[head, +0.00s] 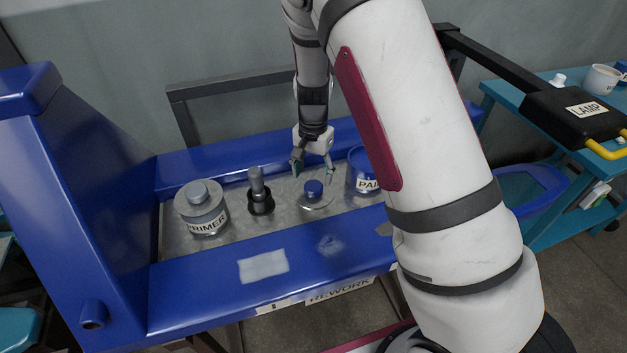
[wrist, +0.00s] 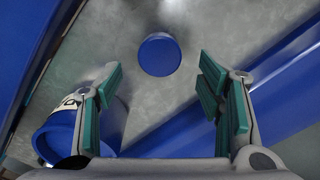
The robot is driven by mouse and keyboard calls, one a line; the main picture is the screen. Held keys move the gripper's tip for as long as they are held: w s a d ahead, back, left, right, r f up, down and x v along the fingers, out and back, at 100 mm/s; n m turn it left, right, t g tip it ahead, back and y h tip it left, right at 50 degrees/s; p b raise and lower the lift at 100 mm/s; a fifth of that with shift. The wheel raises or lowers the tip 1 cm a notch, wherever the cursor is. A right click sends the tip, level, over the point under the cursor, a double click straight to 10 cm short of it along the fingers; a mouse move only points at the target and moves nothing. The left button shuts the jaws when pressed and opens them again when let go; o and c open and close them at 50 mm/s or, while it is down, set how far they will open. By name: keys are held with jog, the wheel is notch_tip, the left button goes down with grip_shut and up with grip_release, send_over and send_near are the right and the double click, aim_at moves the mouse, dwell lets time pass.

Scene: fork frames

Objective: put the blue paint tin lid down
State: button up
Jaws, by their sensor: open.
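The blue paint tin lid (head: 316,203), a grey disc with a blue knob, lies on the grey bed of the blue bench. Its round blue knob (wrist: 160,55) shows in the wrist view, ahead of and between the fingers; the disc's edge is hard to make out there. My gripper (head: 313,170) is open and empty just above the lid, fingers apart and clear of the knob. The blue tin labelled PAINT (head: 360,184) stands right of the lid, partly hidden by my arm; it also shows at lower left in the wrist view (wrist: 62,135).
A grey PRIMER tin (head: 203,218) with a knobbed lid and a dark upright peg (head: 258,190) stand left of the lid. Raised blue rails (head: 215,295) bound the bed. A black arm labelled LAMP (head: 570,112) and a teal shelf (head: 520,90) are at right.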

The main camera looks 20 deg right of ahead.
aim_at(314, 186)
jog(key=s+r+n+y, duration=0.1)
jog(key=s+r, duration=0.2)
jog(key=r, duration=0.6)
jog(key=s+r+n, duration=0.1)
jog(key=s+r, duration=0.2)
jog(key=r, duration=0.5)
jog(key=s+r+n+t, duration=0.1)
jog(key=s+r+n, duration=0.2)
jog(key=s, duration=1)
jog(key=s+r+n+t+h, duration=0.1)
jog(key=s+r+n, duration=0.3)
jog(key=s, duration=0.9)
jog(key=shift+d+r+t, duration=0.15)
jog(key=shift+r+t, duration=0.65)
jog(key=shift+r, duration=0.8)
